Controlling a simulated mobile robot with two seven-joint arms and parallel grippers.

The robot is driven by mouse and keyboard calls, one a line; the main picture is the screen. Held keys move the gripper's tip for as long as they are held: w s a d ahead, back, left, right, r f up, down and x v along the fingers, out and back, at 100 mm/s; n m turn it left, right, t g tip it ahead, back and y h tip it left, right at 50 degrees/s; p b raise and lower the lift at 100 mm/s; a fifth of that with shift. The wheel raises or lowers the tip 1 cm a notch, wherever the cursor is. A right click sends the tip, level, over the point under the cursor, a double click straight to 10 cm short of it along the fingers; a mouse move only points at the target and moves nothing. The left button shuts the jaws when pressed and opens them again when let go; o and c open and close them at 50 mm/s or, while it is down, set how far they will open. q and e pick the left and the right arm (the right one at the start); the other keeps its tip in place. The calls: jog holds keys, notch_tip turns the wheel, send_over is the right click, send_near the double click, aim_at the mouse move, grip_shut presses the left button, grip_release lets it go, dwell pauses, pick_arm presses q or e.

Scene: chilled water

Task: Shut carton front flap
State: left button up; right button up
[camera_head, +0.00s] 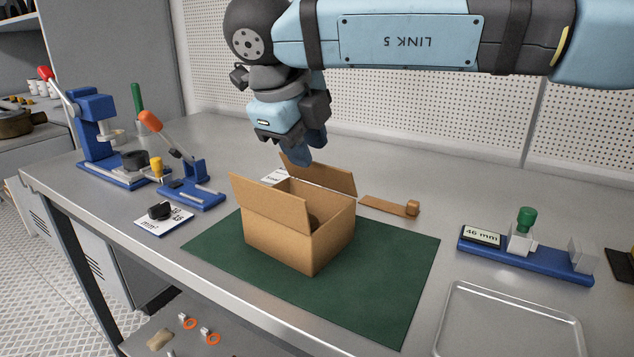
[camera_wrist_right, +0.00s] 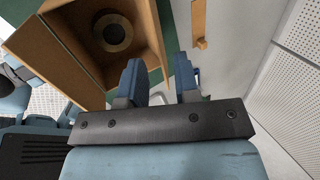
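The open cardboard carton (camera_head: 313,245) stands on the green mat (camera_head: 385,285). Its near flap (camera_head: 268,203) stands up and leans outward. Its far flap (camera_head: 322,175) also stands up. No raised flap shows on the right side. A dark round object lies inside, clearer as a ring-like shape (camera_wrist_right: 113,32) in the right wrist view. My left gripper is not in view.
A tan strip with a small block (camera_head: 390,205) lies behind the carton. Blue lever presses (camera_head: 95,135) stand at the left. A blue gauge stand (camera_head: 525,255) and a metal tray (camera_head: 510,320) are at the right. A small card (camera_head: 163,220) lies left of the mat.

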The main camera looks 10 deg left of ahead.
aim_at(316, 170)
jog(key=b+x, duration=0.1)
jog(key=x, duration=0.5)
grip_shut()
